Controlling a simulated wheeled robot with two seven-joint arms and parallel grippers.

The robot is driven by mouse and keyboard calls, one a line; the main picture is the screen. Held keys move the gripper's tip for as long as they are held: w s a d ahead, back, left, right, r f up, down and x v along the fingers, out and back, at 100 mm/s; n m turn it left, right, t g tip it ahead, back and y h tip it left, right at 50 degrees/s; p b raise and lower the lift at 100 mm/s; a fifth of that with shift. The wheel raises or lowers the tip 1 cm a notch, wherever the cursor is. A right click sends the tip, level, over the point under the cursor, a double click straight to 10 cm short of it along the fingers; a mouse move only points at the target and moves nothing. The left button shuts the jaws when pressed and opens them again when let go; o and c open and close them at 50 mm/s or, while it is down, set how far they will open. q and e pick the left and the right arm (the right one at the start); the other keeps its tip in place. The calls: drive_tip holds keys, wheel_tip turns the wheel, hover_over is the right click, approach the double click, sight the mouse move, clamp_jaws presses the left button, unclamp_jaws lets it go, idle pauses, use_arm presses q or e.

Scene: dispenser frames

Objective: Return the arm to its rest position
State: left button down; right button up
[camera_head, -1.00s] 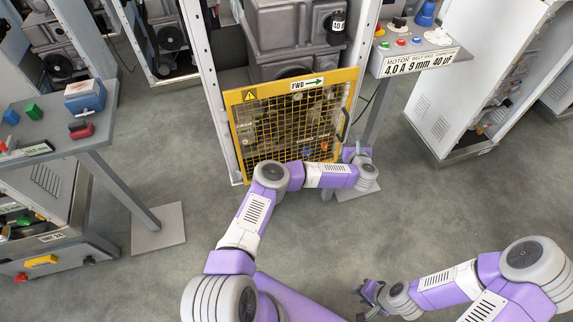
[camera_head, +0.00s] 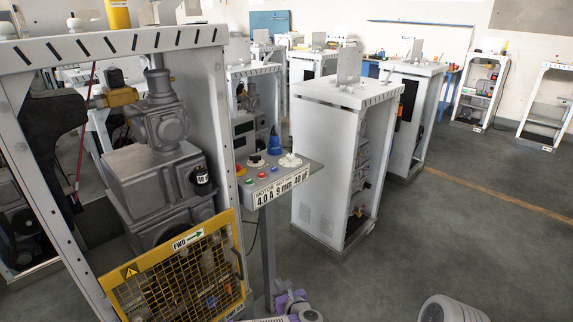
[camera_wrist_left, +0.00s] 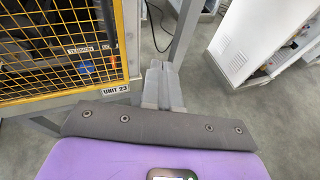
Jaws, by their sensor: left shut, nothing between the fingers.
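My left gripper (camera_head: 286,299) is at the bottom of the head view, beside the lower right corner of the yellow mesh guard (camera_head: 236,222). Only part of it and a bit of its arm show there. In the left wrist view its two grey fingers (camera_wrist_left: 161,72) lie together, shut, with nothing between them. They are apart from the guard, which stands to their left with a "UNIT 23" label at its lower edge. A grey rounded link of mine shows at the bottom right of the head view. My right gripper is out of view.
A control panel on a post (camera_head: 269,180) with coloured buttons and a blue knob stands right of the motor frame (camera_head: 225,110). A white cabinet (camera_head: 325,160) stands behind it. Open grey floor (camera_head: 440,240) lies to the right.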

use_arm(q)
drive_tip(key=s+d+m+t+h, duration=0.1)
drive_tip(key=s+d+m+h, duration=0.3)
drive_tip(key=d+m+h, duration=0.7)
drive_tip(key=s+a+f+m+g+p, duration=0.1)
drive_tip(key=s+a+f+m+g, duration=0.3)
drive_tip(key=s+m, duration=0.6)
drive_tip(key=s+a+f+m+g, duration=0.2)
drive_tip(key=s+a+m+g, duration=0.1)
drive_tip(key=s, duration=0.5)
drive_tip(key=s+a+f+m+g+p, duration=0.1)
drive_tip(key=s+a+f+m+g, duration=0.1)
drive_tip(key=s+a+m, duration=0.4)
drive_tip(key=s+a+f+m+g, duration=0.2)
drive_tip(key=s+a+m+g, duration=0.2)
drive_tip(key=s+m, duration=0.3)
drive_tip(key=s, duration=0.3)
drive_tip(key=shift+a+f+m, duration=0.15)
drive_tip(key=shift+f+m, duration=0.25)
drive_tip(key=shift+s, duration=0.1)
